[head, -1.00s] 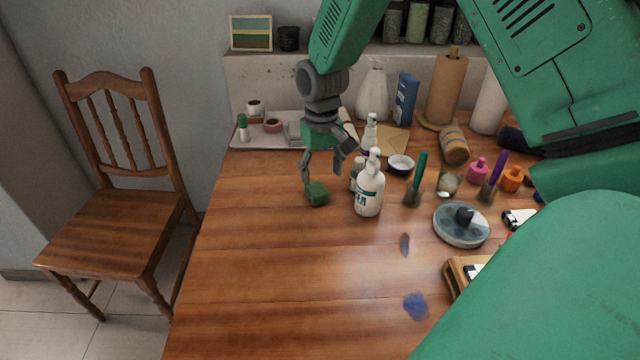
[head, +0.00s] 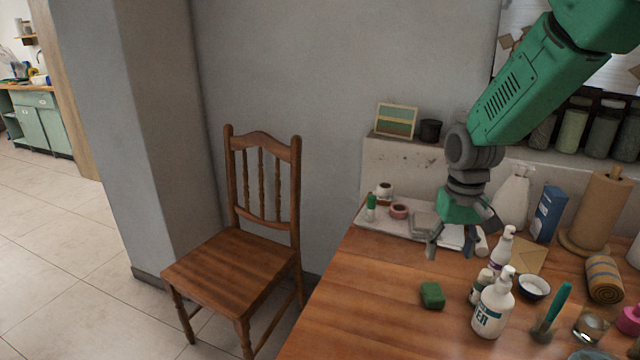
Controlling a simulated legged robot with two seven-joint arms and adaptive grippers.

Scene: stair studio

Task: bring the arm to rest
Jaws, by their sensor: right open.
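My right gripper (head: 452,246) hangs from the green arm that comes in from the upper right. Its fingers are spread and empty, above the far part of the wooden table (head: 375,300). A small green block (head: 432,295) lies on the table below and in front of the gripper, apart from it. My left gripper is not in view.
A white pump bottle (head: 493,305) and smaller bottles stand right of the block. A white tray (head: 405,232) with small items lies behind the gripper. A blue box (head: 547,214) and a brown paper roll (head: 598,210) stand at right. A wooden chair (head: 245,262) stands left of the table.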

